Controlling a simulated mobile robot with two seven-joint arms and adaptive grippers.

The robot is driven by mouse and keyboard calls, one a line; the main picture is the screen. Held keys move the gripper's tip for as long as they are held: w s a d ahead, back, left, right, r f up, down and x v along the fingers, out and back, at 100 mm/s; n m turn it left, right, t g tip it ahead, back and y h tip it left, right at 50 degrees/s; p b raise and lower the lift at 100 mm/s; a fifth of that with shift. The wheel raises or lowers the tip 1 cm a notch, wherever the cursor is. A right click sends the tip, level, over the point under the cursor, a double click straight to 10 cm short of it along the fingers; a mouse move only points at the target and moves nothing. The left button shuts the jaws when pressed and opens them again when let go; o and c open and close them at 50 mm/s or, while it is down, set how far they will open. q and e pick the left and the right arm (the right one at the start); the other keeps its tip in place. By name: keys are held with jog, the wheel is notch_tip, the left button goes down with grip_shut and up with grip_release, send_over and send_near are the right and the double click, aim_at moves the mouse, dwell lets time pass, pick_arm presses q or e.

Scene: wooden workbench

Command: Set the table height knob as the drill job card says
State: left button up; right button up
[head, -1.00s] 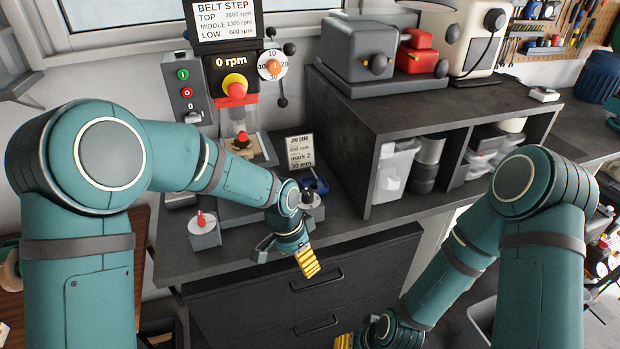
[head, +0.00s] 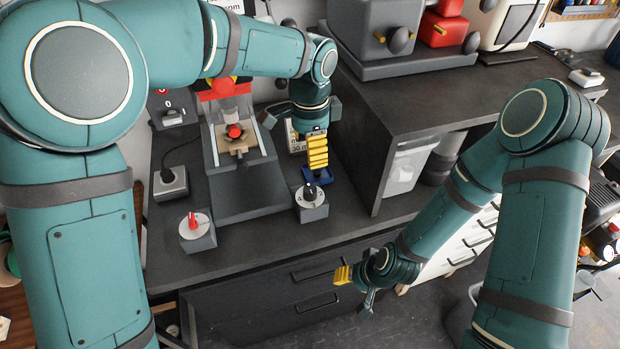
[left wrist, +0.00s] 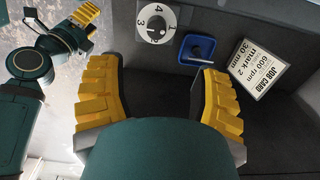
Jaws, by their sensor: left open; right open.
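A black knob on a white numbered dial (head: 310,195) sits on a small grey box near the bench's front. It also shows in the left wrist view (left wrist: 155,22), with 3 and 4 readable; its pointer setting is unclear. The job card (left wrist: 261,68) reads 600 rpm, mark 2, 30 mm; in the head view my left gripper (head: 317,168) partly hides it. That gripper is open and empty, pointing down above the bench just behind the dial. My right gripper (head: 353,288) is open and empty, low in front of the drawers.
A small blue tray (left wrist: 198,48) lies beside the dial. A red knob (head: 194,222) on another box stands left, near the front edge. The drill stand (head: 240,150) stands behind, partly covered by my left arm. A grey shelf unit (head: 420,110) bounds the right side.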

aim_at(310, 188)
pick_arm(q)
jog(key=f, duration=0.8)
jog(key=f+b, duration=0.1)
jog(key=f, duration=0.4)
jog(key=shift+s, duration=0.35)
grip_shut()
